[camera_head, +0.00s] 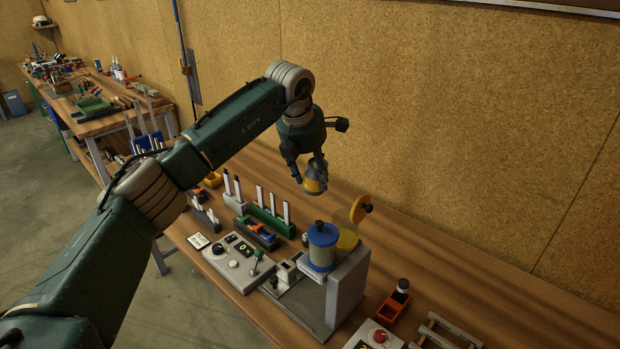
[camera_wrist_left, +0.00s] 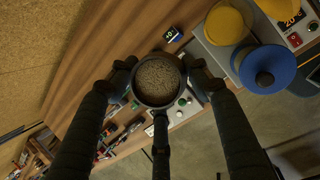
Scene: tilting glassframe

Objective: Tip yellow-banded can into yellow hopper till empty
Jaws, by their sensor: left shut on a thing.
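My left gripper (camera_head: 308,180) is shut on the yellow-banded can (camera_head: 315,178), a grey can with a yellow band. It holds the can in the air above the bench, behind and left of the hoppers. In the left wrist view the can (camera_wrist_left: 158,80) is open at the top and holds brown grains; the fingers (camera_wrist_left: 160,84) close around it. The yellow hopper (camera_head: 347,240) stands behind the blue hopper, partly hidden by it. Its yellow lid (camera_head: 359,208) stands raised. The can and the yellow hopper are apart. My right gripper is not in view.
The blue hopper (camera_head: 321,247) has its blue lid (camera_wrist_left: 264,68) on. A grey control box (camera_head: 238,262) with a green-knobbed lever stands left of the hoppers. A rack of white sticks (camera_head: 270,215) stands behind it. An orange bin (camera_head: 393,306) is at right. The wall is close behind.

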